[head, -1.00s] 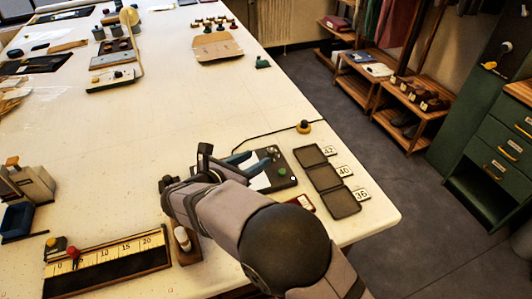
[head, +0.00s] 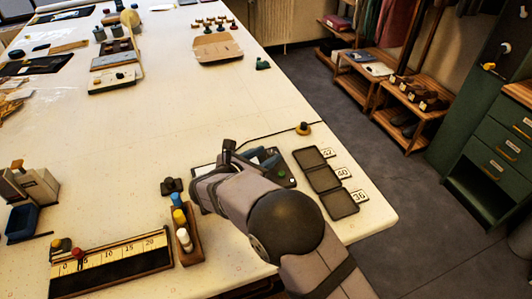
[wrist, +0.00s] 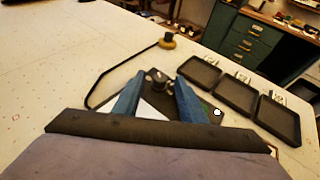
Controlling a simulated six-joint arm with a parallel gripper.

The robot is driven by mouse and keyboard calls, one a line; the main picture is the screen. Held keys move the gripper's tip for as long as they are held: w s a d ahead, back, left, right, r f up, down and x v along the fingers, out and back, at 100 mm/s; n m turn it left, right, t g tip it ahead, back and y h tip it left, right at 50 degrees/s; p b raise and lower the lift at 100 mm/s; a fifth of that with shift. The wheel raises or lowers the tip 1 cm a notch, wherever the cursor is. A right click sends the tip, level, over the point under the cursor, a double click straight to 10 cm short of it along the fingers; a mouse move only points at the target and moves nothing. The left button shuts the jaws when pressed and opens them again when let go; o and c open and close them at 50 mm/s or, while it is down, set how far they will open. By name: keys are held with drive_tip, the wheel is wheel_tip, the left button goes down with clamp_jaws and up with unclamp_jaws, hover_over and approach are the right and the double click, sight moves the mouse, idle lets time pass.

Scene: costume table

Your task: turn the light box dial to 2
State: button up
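The light box (wrist: 151,107) is a dark, flat box with a white panel, lying on the table. A small dark round dial with a pale top (wrist: 158,82) stands up from it in the wrist view. My gripper (wrist: 159,77) is open, its two blue fingers to the left and right of the dial with visible gaps. I cannot tell how high the fingertips are relative to it. In the head view my gripper (head: 264,157) is over the light box (head: 285,181), and my arm hides much of the box and the dial. The dial's setting is not readable.
Three dark trays (head: 340,203) with number cards lie right of the box. A black cable runs to a yellow-based knob (head: 303,129) near the table edge. A wooden rack of small bottles (head: 188,240) and a ruled board (head: 110,265) stand left. The table's middle is clear.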

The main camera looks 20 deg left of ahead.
drive_tip(key=shift+w+f, duration=0.1)
drive_tip(key=shift+w, duration=0.1)
clamp_jaws()
drive_tip(key=shift+h, duration=0.3)
drive_tip(key=shift+w+a+m+g+h+b, duration=0.1)
drive_tip(key=shift+a+m+g+h+b, duration=0.1)
drive_tip(key=shift+m+h, duration=0.6)
drive_tip(key=shift+w+a+m+g+h+b, duration=0.1)
drive_tip(key=shift+a+m+g+h, duration=0.1)
drive_tip(key=shift+m+h, duration=0.55)
unclamp_jaws()
drive_tip(key=shift+s+d, duration=0.1)
